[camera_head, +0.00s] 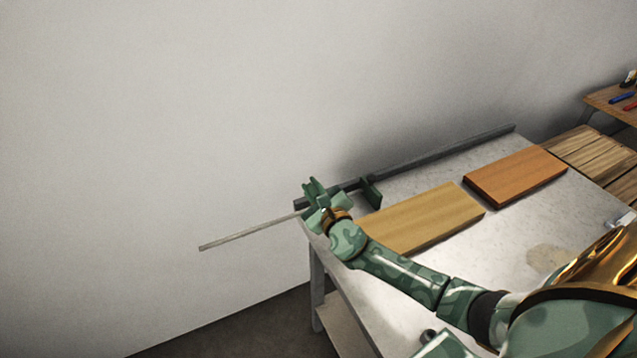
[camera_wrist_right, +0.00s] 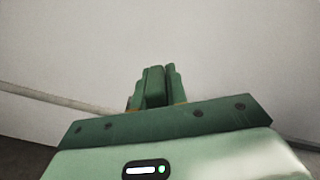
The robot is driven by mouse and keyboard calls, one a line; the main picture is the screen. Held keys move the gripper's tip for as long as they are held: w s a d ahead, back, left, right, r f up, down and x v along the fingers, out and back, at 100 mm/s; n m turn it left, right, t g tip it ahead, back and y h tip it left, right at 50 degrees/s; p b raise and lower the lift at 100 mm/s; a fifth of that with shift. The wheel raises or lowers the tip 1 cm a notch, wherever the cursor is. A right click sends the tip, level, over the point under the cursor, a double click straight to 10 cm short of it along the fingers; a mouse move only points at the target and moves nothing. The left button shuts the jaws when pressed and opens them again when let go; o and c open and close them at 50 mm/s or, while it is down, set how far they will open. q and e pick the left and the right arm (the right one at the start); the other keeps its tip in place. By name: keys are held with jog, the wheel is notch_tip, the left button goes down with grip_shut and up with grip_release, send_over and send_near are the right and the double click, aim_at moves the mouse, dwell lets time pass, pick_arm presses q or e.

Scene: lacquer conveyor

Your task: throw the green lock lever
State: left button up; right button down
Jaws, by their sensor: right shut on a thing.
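My right gripper (camera_head: 314,189) is at the far left end of the table, by the end of a dark rail. In the right wrist view its fingers (camera_wrist_right: 155,85) are close together, shut on a narrow green piece between them, which appears to be the green lock lever (camera_wrist_right: 154,88). The fingers and the lever are nearly the same green, so their edges are hard to separate. My left gripper is not in view.
The dark rail (camera_head: 445,149) runs along the table's back edge. A pale board (camera_head: 425,220) and an orange-brown board (camera_head: 515,176) lie on the grey table (camera_head: 500,238). A thin grey rod (camera_head: 250,233) sticks out left past the table end. A plain wall stands behind.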

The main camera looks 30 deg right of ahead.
jog(key=shift+a+f+n, duration=0.2)
jog(key=shift+f+n, duration=0.05)
jog(key=shift+n, duration=0.05)
jog(key=c, duration=1.4)
grip_release()
jog(key=shift+r, duration=0.1)
jog(key=s+a+p, duration=0.1)
jog(key=s+a, duration=0.1)
jog(key=s, duration=1.4)
jog(key=shift+s, duration=0.1)
